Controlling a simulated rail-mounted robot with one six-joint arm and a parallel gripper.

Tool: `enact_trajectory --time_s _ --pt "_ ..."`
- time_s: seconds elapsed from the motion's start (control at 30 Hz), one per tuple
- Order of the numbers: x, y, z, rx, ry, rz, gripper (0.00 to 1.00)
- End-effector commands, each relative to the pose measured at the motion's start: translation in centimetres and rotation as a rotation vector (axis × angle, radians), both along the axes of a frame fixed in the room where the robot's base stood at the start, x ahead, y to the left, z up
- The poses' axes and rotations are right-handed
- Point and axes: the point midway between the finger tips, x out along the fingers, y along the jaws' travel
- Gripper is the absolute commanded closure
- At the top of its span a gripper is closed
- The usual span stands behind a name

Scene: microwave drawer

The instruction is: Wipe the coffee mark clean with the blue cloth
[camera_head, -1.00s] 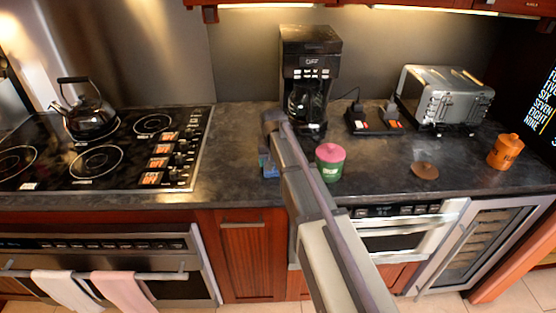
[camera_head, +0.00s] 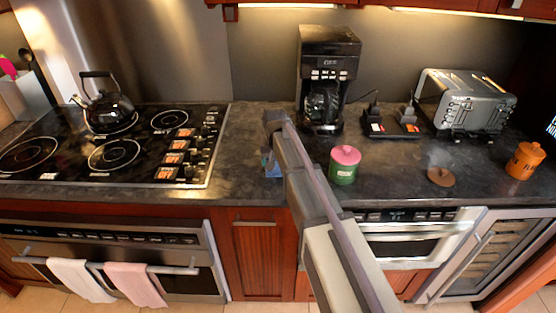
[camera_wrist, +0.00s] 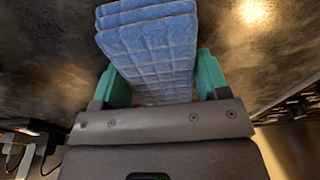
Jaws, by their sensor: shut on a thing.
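My gripper (camera_wrist: 155,95) is shut on the folded blue cloth (camera_wrist: 150,45), which lies between its green fingers in the wrist view. In the head view a bit of the blue cloth (camera_head: 268,165) shows beside the arm's end, low over the counter between the cooktop and the coffee maker. I cannot tell whether it touches the counter. A brown round patch (camera_head: 441,178) is on the counter at the right, in front of the toaster. I cannot tell whether it is the coffee mark or a flat object. No other clear mark shows.
The dark counter (camera_head: 245,150) is bare around my gripper. The cooktop (camera_head: 75,160) with a kettle (camera_head: 101,108) is left. A coffee maker (camera_head: 326,70), a green jar with pink lid (camera_head: 343,170), a toaster (camera_head: 465,100) and an orange jar (camera_head: 525,160) stand right.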

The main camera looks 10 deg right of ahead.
Motion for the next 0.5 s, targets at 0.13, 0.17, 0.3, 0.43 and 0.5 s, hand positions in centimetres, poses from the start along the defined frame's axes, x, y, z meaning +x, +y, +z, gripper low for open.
enact_trajectory --time_s 0.13,0.17,0.3,0.43,0.5 --pt "0.0 0.0 0.4 0.000 0.000 0.000 0.62" --pt "0.0 0.0 0.7 0.000 0.000 0.000 0.62" --pt "0.0 0.0 2.8 0.000 0.000 0.000 0.62" --pt "0.0 0.0 4.5 0.000 0.000 0.000 0.62" --pt "0.0 0.0 5.4 0.000 0.000 0.000 0.62"
